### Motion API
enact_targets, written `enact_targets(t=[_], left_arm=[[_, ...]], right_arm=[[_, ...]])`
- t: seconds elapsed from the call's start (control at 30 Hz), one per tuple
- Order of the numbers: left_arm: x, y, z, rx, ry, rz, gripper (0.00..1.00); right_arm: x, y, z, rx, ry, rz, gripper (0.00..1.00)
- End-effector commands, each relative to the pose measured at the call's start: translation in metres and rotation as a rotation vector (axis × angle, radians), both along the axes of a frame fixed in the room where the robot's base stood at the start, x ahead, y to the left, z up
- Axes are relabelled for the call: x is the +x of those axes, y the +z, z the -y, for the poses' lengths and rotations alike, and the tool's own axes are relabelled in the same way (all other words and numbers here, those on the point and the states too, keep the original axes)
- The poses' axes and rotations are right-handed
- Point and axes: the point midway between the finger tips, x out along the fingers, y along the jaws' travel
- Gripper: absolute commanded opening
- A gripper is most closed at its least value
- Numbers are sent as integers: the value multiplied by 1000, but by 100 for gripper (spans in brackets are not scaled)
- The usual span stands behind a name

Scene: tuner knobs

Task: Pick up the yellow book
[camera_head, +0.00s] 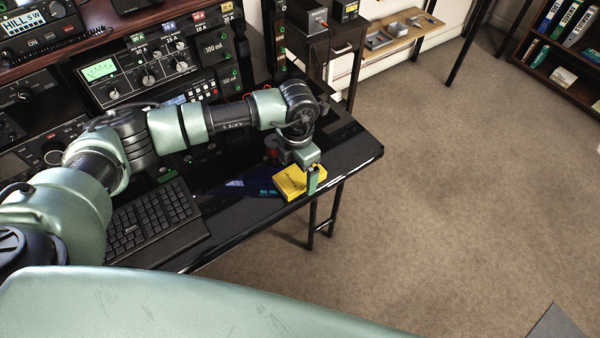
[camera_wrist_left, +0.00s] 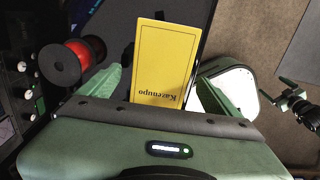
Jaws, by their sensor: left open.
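The yellow book (camera_head: 289,183) lies on the black desk near its front right edge. In the left wrist view the yellow book (camera_wrist_left: 163,62) lies flat, with "Karenupo"-like lettering upside down on its cover. My left gripper (camera_head: 300,177) is right at the book, with one finger in front of it in the head view. In the left wrist view my left gripper (camera_wrist_left: 160,88) is open, with one finger on each side of the book's near end. I cannot tell whether the fingers touch it.
A red and black spool (camera_wrist_left: 72,62) stands left of the book in the wrist view. A black keyboard (camera_head: 150,222) lies on the desk (camera_head: 235,205). Radio equipment (camera_head: 140,70) lines the back. Open carpet (camera_head: 440,190) lies to the right.

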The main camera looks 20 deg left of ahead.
Motion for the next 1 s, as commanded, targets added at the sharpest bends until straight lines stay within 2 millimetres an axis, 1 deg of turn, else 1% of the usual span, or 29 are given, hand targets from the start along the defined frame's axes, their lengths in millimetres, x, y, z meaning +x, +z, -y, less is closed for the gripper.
enact_targets(t=[0.03, 0.13, 0.37, 0.47, 0.5, 0.57, 0.6, 0.63, 0.67, 0.87, 1.0], left_arm=[[0, -6, 0, 0, 1, -1, 93], [0, -13, 0, 0, 0, 0, 93], [0, -15, 0, -1, 0, 2, 93], [0, -15, 0, -1, 0, 2, 68], [0, -15, 0, -1, 0, 2, 57], [0, -15, 0, -1, 0, 2, 40], [0, -15, 0, -1, 0, 2, 29], [0, -15, 0, -1, 0, 2, 20], [0, -14, 0, -2, 0, 2, 19], [1, -14, 0, -1, 0, 3, 19], [1, -9, 0, -1, 0, 3, 19]], right_arm=[[0, 2, 0, 0, 0, 0, 89], [0, 3, 0, 0, 0, 0, 89], [0, 2, 0, 0, 0, 0, 89], [0, 2, 0, 0, 0, 0, 89], [0, 2, 0, 0, 0, 0, 89], [0, 2, 0, 0, 0, 0, 89], [0, 2, 0, 0, 0, 0, 89], [0, 2, 0, 0, 0, 0, 89], [0, 2, 0, 0, 0, 1, 89], [0, 2, 0, 0, 0, 1, 89], [0, 1, 0, 0, 0, 1, 89]])
